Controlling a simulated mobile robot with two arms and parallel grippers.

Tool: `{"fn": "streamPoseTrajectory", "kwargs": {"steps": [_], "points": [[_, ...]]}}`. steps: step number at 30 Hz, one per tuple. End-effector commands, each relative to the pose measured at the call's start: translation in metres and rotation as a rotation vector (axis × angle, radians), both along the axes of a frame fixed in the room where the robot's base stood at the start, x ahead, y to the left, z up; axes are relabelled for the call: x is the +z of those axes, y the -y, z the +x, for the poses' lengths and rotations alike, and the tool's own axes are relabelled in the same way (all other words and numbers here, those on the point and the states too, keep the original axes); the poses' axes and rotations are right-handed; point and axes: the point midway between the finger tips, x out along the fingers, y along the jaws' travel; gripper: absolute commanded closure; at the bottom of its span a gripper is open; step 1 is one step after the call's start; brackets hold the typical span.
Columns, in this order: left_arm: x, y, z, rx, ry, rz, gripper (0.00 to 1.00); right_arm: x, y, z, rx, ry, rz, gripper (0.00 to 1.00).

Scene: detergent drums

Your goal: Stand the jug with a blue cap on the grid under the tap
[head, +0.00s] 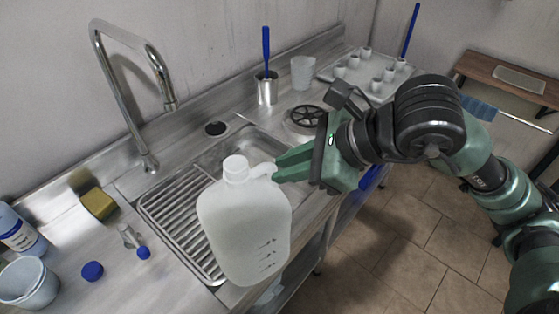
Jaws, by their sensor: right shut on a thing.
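A translucent white jug (243,228) is upright at the front of the sink. Its top looks white; I see no blue cap on it. My right gripper (276,172) is shut on the jug's handle, from the right. The ribbed metal grid (172,214) lies left of the jug, which hides part of it. I cannot tell whether the jug's base is clear of what is below it. The curved tap (132,70) stands behind the grid, its spout reaching over the sink. My left gripper is out of view.
A loose blue cap (92,271), a small blue-ended item (143,253), a yellow sponge (97,203), a bottle (20,234) and a bucket (27,284) are on the left counter. A metal cup with a blue-handled brush (267,90) and a tray of white cups (341,84) stand behind.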

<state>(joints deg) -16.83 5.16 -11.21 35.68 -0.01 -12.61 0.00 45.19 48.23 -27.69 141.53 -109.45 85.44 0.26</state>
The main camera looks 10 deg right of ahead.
Motion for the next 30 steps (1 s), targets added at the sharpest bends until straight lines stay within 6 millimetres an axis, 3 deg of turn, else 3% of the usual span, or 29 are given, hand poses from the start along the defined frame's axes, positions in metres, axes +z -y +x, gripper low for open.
{"fn": "streamPoseTrajectory", "kwargs": {"steps": [9,30], "points": [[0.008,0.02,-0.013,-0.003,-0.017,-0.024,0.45,-0.007,-0.021,0.028,0.001,-0.001,0.002,1.0],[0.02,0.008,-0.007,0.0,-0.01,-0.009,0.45,-0.029,-0.069,0.094,0.001,0.0,0.001,1.0]]}}
